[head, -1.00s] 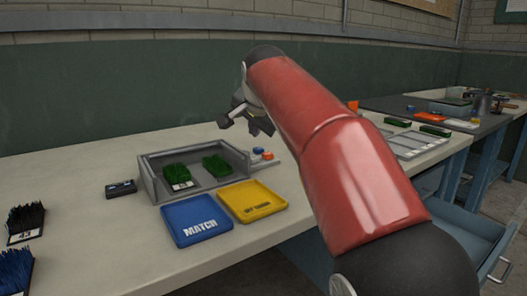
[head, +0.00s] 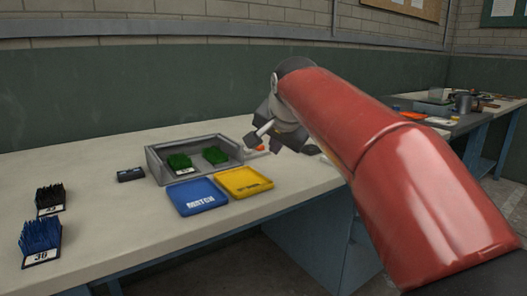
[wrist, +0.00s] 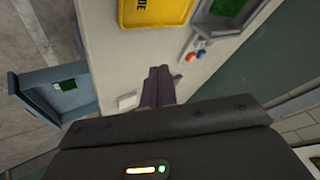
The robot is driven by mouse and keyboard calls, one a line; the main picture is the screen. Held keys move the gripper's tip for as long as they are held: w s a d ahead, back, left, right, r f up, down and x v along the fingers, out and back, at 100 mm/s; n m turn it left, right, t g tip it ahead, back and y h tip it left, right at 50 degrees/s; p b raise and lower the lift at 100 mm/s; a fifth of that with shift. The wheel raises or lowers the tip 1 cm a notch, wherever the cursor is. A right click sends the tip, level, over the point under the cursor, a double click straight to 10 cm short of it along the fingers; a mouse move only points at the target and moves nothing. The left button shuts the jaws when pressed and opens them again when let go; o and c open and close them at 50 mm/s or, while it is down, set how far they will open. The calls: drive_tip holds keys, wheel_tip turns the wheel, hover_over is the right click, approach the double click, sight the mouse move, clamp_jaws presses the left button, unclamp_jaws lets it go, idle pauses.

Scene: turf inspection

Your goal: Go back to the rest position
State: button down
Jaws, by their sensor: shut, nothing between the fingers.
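My gripper (head: 262,132) is at the end of my red arm, raised over the workbench and in front of the green wall in the head view. In the wrist view its fingers (wrist: 158,86) are together with nothing between them. Below them the pale bench top shows, with the yellow tray (wrist: 150,12) toward the top of the picture. The gripper is apart from the samples and trays.
A grey bin (head: 156,168) holds two green turf samples. The blue MATCH tray (head: 186,190) and yellow tray (head: 243,182) lie before it. A blue tuft sample (head: 40,240) and black one (head: 50,198) stand left. An open drawer (wrist: 50,85) juts out beside the bench.

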drive_tip(key=s+d+f+n+g, duration=0.1)
drive_tip(key=s+d+f, duration=0.3)
drive_tip(key=s, duration=0.3)
drive_tip(key=s+d+f+n, duration=0.2)
drive_tip(key=s+d+f, duration=0.1)
drive_tip(key=s+d, duration=0.25)
drive_tip(key=s+d+f+n+g+h, duration=0.1)
drive_tip(key=s+d+f+n, duration=0.2)
drive_tip(key=s+f, duration=1.3)
drive_tip(key=shift+s+g, duration=0.3)
drive_tip(key=shift+s, duration=0.65)
